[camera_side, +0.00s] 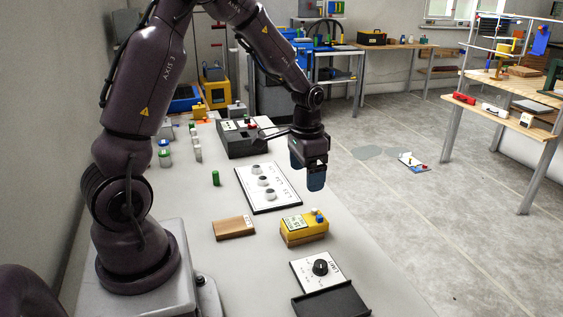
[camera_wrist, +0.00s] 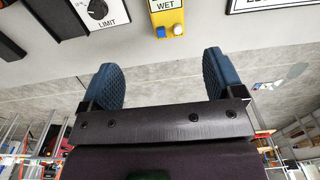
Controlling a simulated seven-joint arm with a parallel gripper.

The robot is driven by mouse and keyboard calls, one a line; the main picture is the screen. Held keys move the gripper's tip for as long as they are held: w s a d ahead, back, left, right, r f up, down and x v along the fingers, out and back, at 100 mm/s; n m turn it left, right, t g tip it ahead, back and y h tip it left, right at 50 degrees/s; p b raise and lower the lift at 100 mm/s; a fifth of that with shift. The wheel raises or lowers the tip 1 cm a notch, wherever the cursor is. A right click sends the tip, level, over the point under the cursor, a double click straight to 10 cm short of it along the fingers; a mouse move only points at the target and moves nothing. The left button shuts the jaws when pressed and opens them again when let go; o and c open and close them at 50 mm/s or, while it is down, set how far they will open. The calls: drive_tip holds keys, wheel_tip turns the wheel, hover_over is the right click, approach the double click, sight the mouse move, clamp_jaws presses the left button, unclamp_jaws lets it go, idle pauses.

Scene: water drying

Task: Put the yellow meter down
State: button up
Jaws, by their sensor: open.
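The yellow meter (camera_side: 304,229) rests on the table near its right edge in the side view, upright, with a display on its top and a knob at its far end. Part of it shows in the wrist view (camera_wrist: 167,22), with a "WET" label and a blue and a white button. My gripper (camera_side: 311,178) hangs above the table's right edge, beyond the meter and apart from it. Its two blue fingers stand wide apart with nothing between them in the wrist view (camera_wrist: 165,85).
A brown wooden block (camera_side: 234,228) lies left of the meter. A white board with several round cups (camera_side: 285,191) lies behind it. A dial panel labelled LIMIT (camera_side: 309,272) and a black tray (camera_side: 331,302) sit in front. A green cylinder (camera_side: 216,178) stands further left.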

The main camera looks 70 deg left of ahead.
drive_tip(key=s+d+r+t, duration=0.1)
drive_tip(key=s+d+r, duration=0.25)
drive_tip(key=r, duration=0.35)
drive_tip(key=s+d+r+t, duration=0.2)
drive_tip(key=d+r, duration=0.3)
drive_tip(key=r, duration=0.1)
drive_tip(key=s+d+r+t, duration=0.2)
drive_tip(key=s+d+r, duration=0.2)
drive_tip(key=s, duration=0.5)
drive_tip(key=shift+s+d+r, duration=0.15)
drive_tip(key=shift+s+d, duration=0.25)
drive_tip(key=shift+d, duration=0.25)
